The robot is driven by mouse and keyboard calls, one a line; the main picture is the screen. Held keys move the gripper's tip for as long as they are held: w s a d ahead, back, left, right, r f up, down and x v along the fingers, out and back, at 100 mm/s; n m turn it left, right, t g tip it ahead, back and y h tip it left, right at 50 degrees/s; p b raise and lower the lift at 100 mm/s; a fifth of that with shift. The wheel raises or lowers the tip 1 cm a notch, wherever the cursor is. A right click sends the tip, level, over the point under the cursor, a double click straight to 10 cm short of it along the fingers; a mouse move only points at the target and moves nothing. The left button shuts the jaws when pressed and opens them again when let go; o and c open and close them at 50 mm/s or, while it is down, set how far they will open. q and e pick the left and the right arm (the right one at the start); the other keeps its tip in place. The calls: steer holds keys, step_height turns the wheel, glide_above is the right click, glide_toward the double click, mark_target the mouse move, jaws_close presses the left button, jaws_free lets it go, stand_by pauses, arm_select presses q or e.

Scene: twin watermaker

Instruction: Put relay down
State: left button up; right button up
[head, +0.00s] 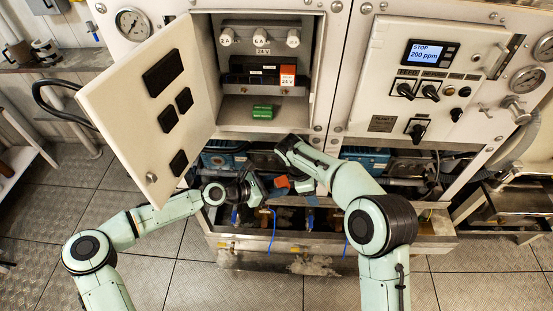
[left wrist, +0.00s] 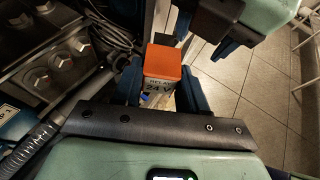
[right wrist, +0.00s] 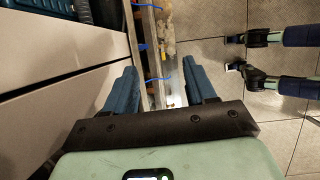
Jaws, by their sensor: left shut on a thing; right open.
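An orange relay (left wrist: 165,62) with a white "RELAY 24 V" label sits between the blue fingers of my left gripper (left wrist: 162,84), which is shut on it. In the head view the held relay (head: 282,181) shows as a small orange patch in front of the cabinet, below its open compartment. My right gripper (right wrist: 164,84) is open with nothing between its fingers. In the head view its wrist is just above the held relay, and its fingers are mostly hidden. A second orange block labelled 24 V (head: 288,74) stands inside the compartment.
The compartment floor (head: 230,118) holds a green block (head: 262,112) and has free room around it. The cabinet door (head: 150,105) stands open to the left. A control panel (head: 430,75) is at right. A low trough (head: 330,240) with blue fittings runs along the cabinet front.

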mark_target(286, 183)
steer(key=w+a+r+n+t, duration=0.15)
steer(key=a+r+n, duration=0.45)
steer(key=a+r, duration=0.6)
steer(key=shift+t, duration=0.35)
steer(key=x, duration=0.7)
steer(key=d+x, duration=0.1)
steer(key=x, duration=0.3)
steer(key=shift+s+d, duration=0.1)
steer(key=shift+s, duration=0.05)
steer(key=shift+c, duration=0.3)
steer(key=c, duration=0.8)
arm_select(q)
steer(key=o, duration=1.3)
